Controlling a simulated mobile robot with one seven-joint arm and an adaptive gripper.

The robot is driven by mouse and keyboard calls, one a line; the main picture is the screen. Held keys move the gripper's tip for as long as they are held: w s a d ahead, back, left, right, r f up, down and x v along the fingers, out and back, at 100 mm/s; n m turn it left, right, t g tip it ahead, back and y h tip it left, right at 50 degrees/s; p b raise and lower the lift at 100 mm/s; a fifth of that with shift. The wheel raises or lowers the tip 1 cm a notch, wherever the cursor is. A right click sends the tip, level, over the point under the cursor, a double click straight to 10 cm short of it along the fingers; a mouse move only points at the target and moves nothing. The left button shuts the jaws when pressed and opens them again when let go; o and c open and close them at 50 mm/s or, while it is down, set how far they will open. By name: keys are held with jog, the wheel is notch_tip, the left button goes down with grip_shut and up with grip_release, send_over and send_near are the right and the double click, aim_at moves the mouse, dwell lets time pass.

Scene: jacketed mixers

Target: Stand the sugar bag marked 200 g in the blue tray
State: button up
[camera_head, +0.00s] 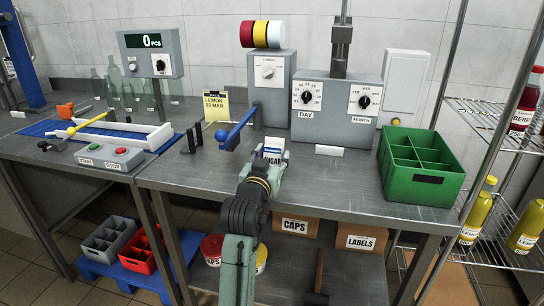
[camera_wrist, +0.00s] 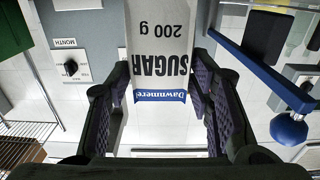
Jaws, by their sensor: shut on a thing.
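The sugar bag (camera_head: 273,153) is white with a blue band and the word SUGAR, and stands upright in my gripper (camera_head: 264,168) in the head view. In the wrist view the bag (camera_wrist: 160,42) shows upside down, its label reading 200 g, between the two dark finger pads of my gripper (camera_wrist: 165,95). My gripper is shut on the bag at the middle of the bench, in front of the grey dial boxes. I cannot tell whether the bag's base touches the bench. I cannot make out a clear blue tray; a flat blue surface (camera_head: 38,128) lies on the left bench.
A blue lever (camera_head: 236,130) with a ball end is just left of the bag. The dial box (camera_head: 335,105) stands behind, and a green divided crate (camera_head: 421,165) stands at right. A start-stop box (camera_head: 109,157) is at left.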

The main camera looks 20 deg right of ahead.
jog(key=shift+f, duration=0.2)
jog(key=shift+f, duration=0.2)
jog(key=o, duration=1.3)
